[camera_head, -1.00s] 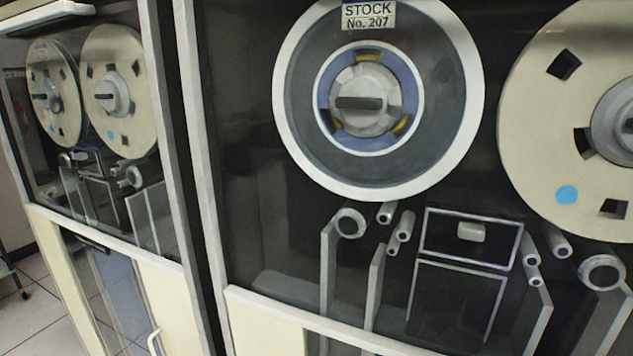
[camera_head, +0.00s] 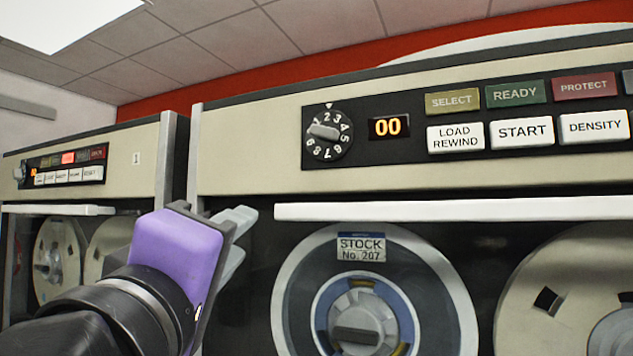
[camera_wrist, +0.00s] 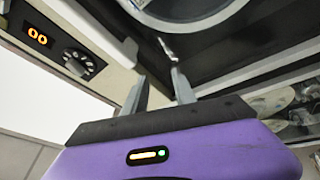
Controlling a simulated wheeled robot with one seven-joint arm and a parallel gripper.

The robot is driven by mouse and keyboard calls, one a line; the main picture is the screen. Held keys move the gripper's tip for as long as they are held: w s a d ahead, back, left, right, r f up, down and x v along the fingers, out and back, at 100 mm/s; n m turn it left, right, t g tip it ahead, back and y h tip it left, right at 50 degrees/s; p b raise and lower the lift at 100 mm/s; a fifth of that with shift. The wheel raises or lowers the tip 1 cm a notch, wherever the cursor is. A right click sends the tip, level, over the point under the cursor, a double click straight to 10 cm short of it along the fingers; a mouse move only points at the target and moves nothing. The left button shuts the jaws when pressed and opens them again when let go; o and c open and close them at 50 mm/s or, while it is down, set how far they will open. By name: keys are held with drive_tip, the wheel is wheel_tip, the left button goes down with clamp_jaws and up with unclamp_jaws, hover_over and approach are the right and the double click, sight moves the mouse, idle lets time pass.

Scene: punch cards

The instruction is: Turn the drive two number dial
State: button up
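The black round number dial (camera_head: 327,131) sits on the near drive's panel, left of an orange display reading 00 (camera_head: 389,127). Its grey knob lies slanted, with one end toward the upper left near the 1. The dial also shows at upper left in the wrist view (camera_wrist: 80,64). My gripper (camera_head: 248,232), purple with grey fingers, is below and left of the dial, in front of the drive and not touching the dial. The wrist view shows the two fingers (camera_wrist: 159,76) apart with nothing between them.
A white ledge (camera_head: 440,207) juts out under the panel, right of my gripper. Buttons, including START (camera_head: 521,132), line the panel right of the display. A tape reel marked STOCK No. 207 (camera_head: 361,247) is below. Another drive, labelled 1 (camera_head: 136,158), stands at left.

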sight(322, 132)
drive_tip(key=s+d+r+m+g+h+p, duration=0.2)
drive_tip(key=s+d+r+g+h, duration=0.3)
drive_tip(key=s+r, duration=0.5)
drive_tip(key=shift+t, duration=0.5)
drive_tip(key=shift+r+p+x, duration=0.2)
drive_tip(key=shift+p+x, duration=0.2)
drive_tip(key=shift+x, duration=1.1)
drive_tip(key=shift+r+p+x, duration=0.15)
drive_tip(key=shift+p+x, duration=0.25)
drive_tip(key=shift+x, duration=1.15)
drive_tip(key=shift+r+p+x, duration=0.2)
drive_tip(key=shift+p+x, duration=0.2)
drive_tip(key=shift+x, duration=1.1)
drive_tip(key=shift+d, duration=0.15)
clamp_jaws()
